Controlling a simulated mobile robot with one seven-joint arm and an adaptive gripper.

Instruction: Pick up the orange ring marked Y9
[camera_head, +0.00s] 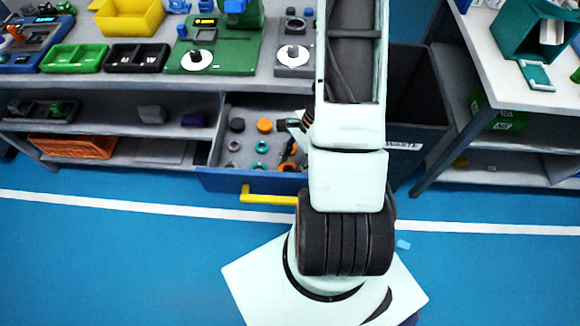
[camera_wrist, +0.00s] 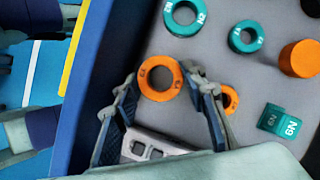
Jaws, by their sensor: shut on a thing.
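In the wrist view my gripper (camera_wrist: 160,78) has its two fingers on either side of an orange ring (camera_wrist: 160,95), shut on it at its edges. The marking on this ring is too blurred to read. A second, smaller orange ring (camera_wrist: 231,98) lies to the right, partly hidden by the right finger. In the head view my arm hides much of the drawer, and the held ring cannot be made out clearly.
The open blue drawer (camera_head: 252,183) has a yellow handle (camera_head: 270,199). Inside lie teal rings (camera_wrist: 167,22) (camera_wrist: 233,40), an orange cylinder (camera_wrist: 300,58) and a teal block (camera_wrist: 279,120). A dark waste bin (camera_head: 420,100) stands right of the drawer.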

